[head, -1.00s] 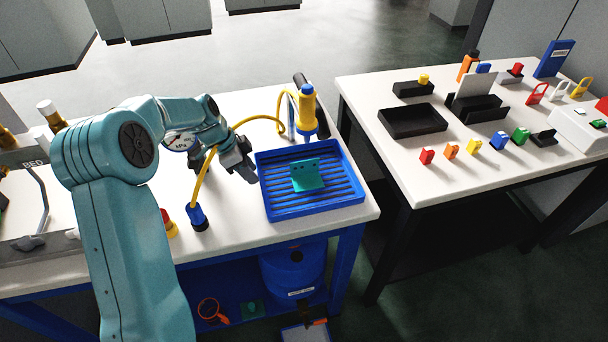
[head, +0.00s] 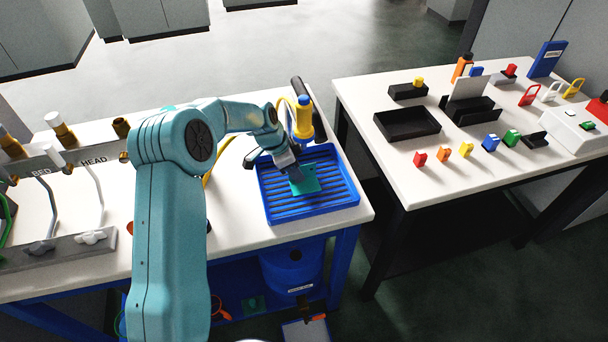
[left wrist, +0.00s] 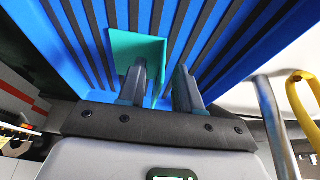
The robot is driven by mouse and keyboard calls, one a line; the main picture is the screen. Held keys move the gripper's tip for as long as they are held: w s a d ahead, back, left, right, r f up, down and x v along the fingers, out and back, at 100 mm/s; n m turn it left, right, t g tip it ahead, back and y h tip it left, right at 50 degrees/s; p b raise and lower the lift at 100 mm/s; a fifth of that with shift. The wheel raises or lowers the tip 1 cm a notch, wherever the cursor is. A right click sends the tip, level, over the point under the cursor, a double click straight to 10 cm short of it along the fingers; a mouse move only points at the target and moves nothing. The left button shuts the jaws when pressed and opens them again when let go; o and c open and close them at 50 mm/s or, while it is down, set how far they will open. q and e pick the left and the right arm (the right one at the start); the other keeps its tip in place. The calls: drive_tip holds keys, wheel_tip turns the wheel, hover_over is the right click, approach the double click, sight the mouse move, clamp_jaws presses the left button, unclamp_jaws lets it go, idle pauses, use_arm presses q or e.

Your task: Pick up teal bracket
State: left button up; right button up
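The teal bracket (head: 309,181) sits in the blue ribbed tray (head: 268,209) on the white bench. In the left wrist view the bracket (left wrist: 123,48) is at the upper middle, partly hidden by a finger. My left gripper (head: 293,176) is down at the bracket's left side in the head view. In the left wrist view my left gripper (left wrist: 163,75) has its fingers apart, with one finger overlapping the bracket and the other just right of it. Contact with the bracket cannot be told. My right gripper is not in view.
A yellow-and-blue tool (head: 303,116) with a yellow hose stands behind the tray. A metal post (left wrist: 277,125) and the yellow hose (left wrist: 303,95) are close to the gripper's right in the wrist view. A second table (head: 395,166) with black trays and coloured parts stands at right.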

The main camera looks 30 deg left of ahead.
use_arm(q)
drive_tip(key=shift+s+r, duration=0.1)
drive_tip(key=shift+s, duration=0.05)
clamp_jaws()
